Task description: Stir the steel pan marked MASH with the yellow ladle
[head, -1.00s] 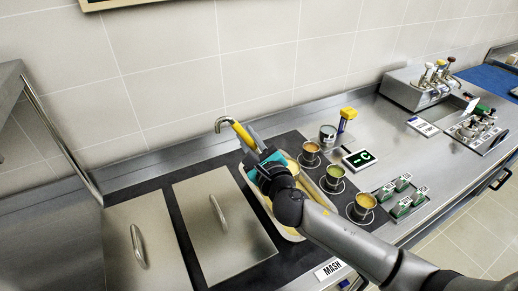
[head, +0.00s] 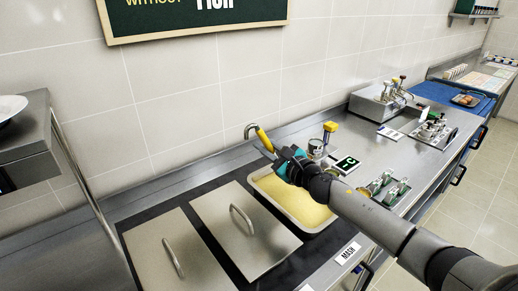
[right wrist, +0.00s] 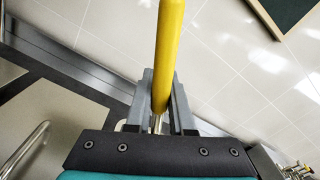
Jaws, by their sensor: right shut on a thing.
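The steel pan (head: 309,230) holds smooth yellow mash (head: 295,205). It sits in the dark counter strip, with the MASH label (head: 347,252) in front of it. My right gripper (head: 278,154) is above the pan's far side, shut on the yellow ladle (head: 263,139). The ladle's hooked steel end points up and to the left. In the right wrist view the yellow handle (right wrist: 169,50) rises from between the fingers (right wrist: 160,108). The ladle's lower end is hidden, so I cannot tell whether it touches the mash. My left gripper is out of view.
Two steel lids (head: 247,232) with bar handles cover the wells left of the pan. A small yellow-topped item (head: 330,127), a display (head: 346,165) and green-and-steel holders (head: 390,190) stand to the right. A steel shelf (head: 30,130) juts in at the left.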

